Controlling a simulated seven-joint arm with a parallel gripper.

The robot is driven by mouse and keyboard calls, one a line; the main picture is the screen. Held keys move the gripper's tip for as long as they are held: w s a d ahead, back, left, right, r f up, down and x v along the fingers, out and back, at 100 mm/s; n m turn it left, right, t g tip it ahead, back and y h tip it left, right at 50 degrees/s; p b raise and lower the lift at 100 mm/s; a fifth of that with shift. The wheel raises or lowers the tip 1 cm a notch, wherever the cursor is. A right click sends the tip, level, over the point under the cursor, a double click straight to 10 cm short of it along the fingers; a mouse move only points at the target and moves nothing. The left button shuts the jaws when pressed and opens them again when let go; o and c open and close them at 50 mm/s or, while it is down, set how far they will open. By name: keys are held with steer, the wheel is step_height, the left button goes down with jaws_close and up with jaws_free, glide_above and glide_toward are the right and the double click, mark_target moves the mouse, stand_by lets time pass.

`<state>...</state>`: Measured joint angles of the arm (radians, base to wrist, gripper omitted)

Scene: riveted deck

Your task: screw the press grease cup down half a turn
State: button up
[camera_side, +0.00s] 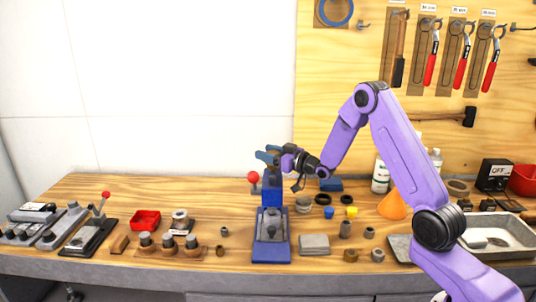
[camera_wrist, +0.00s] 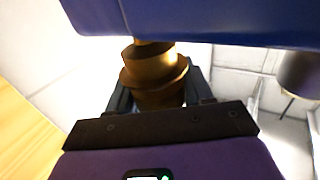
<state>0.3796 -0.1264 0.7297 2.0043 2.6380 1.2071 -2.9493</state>
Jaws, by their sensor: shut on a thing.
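The press (camera_side: 271,222) is a blue bench press with a red-knobbed lever, standing on the wooden bench. My gripper (camera_side: 284,155) is at the top of the press, reaching in from the right. In the wrist view the grease cup (camera_wrist: 152,72) is a brass, stepped round piece close against the blue press body (camera_wrist: 220,22). My gripper's dark fingers (camera_wrist: 157,92) are on either side of the cup and shut on it. The cup's lower part is partly hidden by the gripper, and its thread cannot be seen. In the side view the cup is too small to make out.
A red tray (camera_side: 145,220) and brass-based fittings lie left of the press. A grey block (camera_side: 314,244), several small bushings and an orange cone (camera_side: 392,205) lie to the right. A metal tray (camera_side: 497,236) is at far right. Tools hang behind.

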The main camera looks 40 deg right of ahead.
steer(key=shift+d+r+m+h, duration=0.1)
steer(key=shift+m+h, duration=0.4)
steer(key=shift+h, duration=0.3)
steer(key=shift+d+r+m+h, duration=0.1)
steer(key=shift+m+h, duration=0.4)
steer(key=shift+h, duration=0.3)
steer(key=o, duration=1)
steer(key=shift+c, duration=0.2)
steer(key=shift+f, duration=0.1)
steer(key=shift+s, duration=0.2)
steer(key=s, duration=1.7)
steer(key=shift+d, duration=0.25)
